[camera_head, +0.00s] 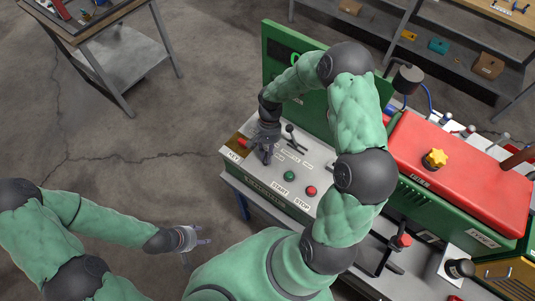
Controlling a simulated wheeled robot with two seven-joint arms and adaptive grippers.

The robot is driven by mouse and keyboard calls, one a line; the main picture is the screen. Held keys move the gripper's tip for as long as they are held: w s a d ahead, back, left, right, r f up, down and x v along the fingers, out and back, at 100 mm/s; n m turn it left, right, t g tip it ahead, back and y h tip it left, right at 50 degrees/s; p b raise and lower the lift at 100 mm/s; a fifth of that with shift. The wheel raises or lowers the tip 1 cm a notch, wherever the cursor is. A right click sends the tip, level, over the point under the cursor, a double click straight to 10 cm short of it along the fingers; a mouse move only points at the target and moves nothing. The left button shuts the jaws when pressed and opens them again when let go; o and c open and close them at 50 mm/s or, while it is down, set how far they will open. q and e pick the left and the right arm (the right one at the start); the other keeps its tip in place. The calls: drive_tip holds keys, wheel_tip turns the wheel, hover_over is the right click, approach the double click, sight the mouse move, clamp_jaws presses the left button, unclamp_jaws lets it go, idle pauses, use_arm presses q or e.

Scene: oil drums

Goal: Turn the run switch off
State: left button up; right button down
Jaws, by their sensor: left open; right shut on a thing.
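A grey control panel (258,181) sits at the front of the green machine. Its readable labels include KEY, START and STOP. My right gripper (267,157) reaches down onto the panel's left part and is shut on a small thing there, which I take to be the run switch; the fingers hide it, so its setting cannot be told. A black lever (295,137) stands just right of the gripper. A red part (243,143) is just left of it, by the KEY label. My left gripper (201,241) is open and empty above the floor, left of the machine.
A green start button (289,176) and a red stop button (311,191) lie close to the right gripper. A red cover (455,165) with a yellow knob (435,158) is at right. A workbench (115,60) stands at upper left. The floor between is clear.

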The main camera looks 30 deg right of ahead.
idle(0.3)
drive_tip(key=c, duration=1.1)
unclamp_jaws()
drive_tip(key=shift+c, duration=0.2)
drive_tip(key=v, duration=1.2)
drive_tip(key=shift+a, duration=0.1)
